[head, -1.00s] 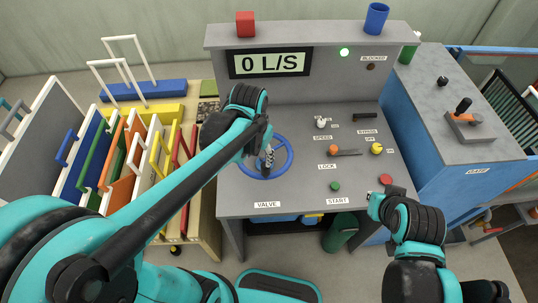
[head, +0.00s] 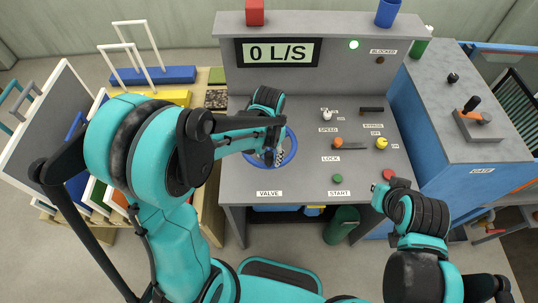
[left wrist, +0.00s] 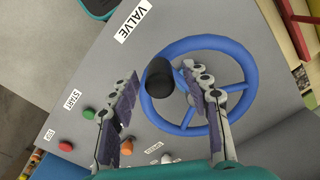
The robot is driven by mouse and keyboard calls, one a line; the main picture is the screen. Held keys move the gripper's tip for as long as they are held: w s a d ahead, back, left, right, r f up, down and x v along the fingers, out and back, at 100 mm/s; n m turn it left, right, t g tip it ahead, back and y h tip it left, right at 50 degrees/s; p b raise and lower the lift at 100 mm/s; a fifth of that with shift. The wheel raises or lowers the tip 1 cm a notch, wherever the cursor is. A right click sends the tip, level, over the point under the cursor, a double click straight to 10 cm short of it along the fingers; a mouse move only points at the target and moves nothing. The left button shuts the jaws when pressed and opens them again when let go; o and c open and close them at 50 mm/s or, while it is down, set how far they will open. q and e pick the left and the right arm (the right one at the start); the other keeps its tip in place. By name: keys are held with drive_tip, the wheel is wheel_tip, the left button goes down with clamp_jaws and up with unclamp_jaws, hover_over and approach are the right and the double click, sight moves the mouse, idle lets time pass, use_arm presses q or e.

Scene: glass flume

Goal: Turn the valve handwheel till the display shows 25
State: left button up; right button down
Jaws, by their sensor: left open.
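The blue valve handwheel (head: 291,147) lies on the grey console beside the VALVE label (head: 269,194). In the left wrist view the handwheel (left wrist: 237,52) has spokes, and a black knob (left wrist: 159,76) stands by its rim. My left gripper (head: 267,157) is over the wheel, partly covering it. Its open fingers are on either side of the knob, with gaps visible; whether they touch it cannot be told. The display (head: 277,52) reads 0 L/S. My right gripper (head: 382,194) is at the console's front right, its fingers too small to judge.
A green START button (head: 337,179), a red button (head: 389,174), an orange LOCK lever (head: 336,145) and a yellow knob (head: 381,143) sit right of the wheel. A green lamp (head: 353,44) is lit. A blue GATE cabinet (head: 430,140) stands right.

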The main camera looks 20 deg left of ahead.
use_arm(q)
clamp_jaws()
drive_tip(key=shift+a, duration=0.1)
